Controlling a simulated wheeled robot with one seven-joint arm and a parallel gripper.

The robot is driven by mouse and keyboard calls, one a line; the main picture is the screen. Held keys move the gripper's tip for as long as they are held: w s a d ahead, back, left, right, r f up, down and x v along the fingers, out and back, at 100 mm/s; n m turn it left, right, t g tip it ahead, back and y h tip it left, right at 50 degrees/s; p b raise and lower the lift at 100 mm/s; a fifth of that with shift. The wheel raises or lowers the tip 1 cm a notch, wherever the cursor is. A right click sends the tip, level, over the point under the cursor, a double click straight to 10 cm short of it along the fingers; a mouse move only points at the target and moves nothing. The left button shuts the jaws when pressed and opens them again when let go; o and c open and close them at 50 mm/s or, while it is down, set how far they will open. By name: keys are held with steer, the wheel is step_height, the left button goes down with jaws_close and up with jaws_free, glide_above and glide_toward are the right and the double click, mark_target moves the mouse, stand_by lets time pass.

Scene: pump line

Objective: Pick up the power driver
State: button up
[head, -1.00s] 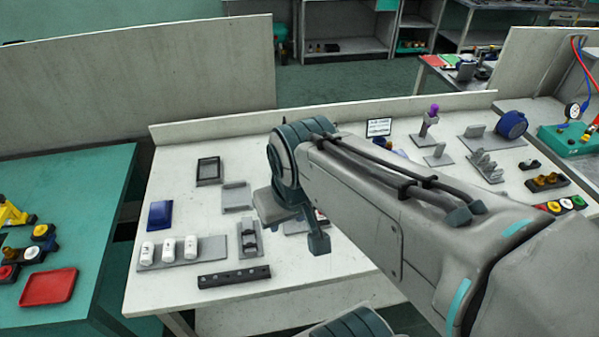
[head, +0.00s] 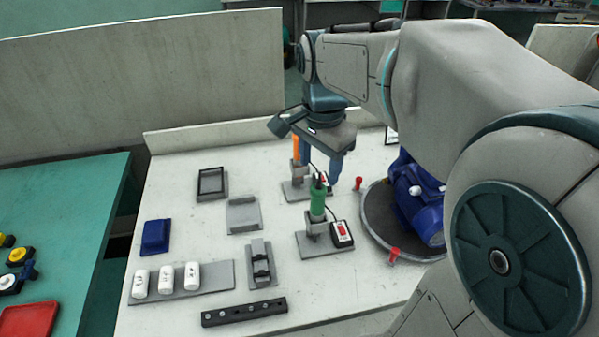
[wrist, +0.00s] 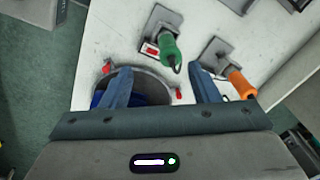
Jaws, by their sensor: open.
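Two upright tools stand in grey holders on the white bench, and I cannot tell which is the power driver. The green-handled tool (head: 318,200) has a dark cord and a small box with a red switch (head: 342,233); it also shows in the wrist view (wrist: 169,48). The orange-handled tool (head: 296,149) is behind it, partly hidden by my gripper, and lies at right in the wrist view (wrist: 240,83). My gripper (head: 321,168) is open and empty, pointing down above the bench near both tools. In the wrist view its fingers (wrist: 160,74) are apart with the green tool beyond them.
A blue pump (head: 418,200) sits on a round dark plate (head: 375,215) with red knobs, right of the tools and partly behind my arm. White bottles (head: 192,275), a black bar (head: 244,312), a blue block (head: 156,236) and grey fixtures (head: 244,214) stand at left.

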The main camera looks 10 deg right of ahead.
mark_target(313, 189)
steer(key=w+m, duration=0.1)
steer(key=w+f+m, duration=0.1)
steer(key=w+m+b, duration=0.1)
steer(key=shift+a+f+g, duration=0.1)
steer(key=shift+f+g, duration=0.2)
steer(key=shift+g, duration=0.1)
steer(key=shift+w+f, duration=0.1)
steer(key=shift+f, duration=0.15)
step_height(313, 189, down, 8)
steer(key=shift+r, duration=0.15)
steer(key=f, duration=0.1)
steer(key=d+f, duration=0.1)
steer(key=f, duration=0.2)
steer(key=shift+w+d+f, duration=0.1)
steer(key=shift+d+f, duration=0.15)
steer(key=shift+f, duration=0.45)
steer(key=shift+c, duration=0.3)
steer(key=c, duration=1.1)
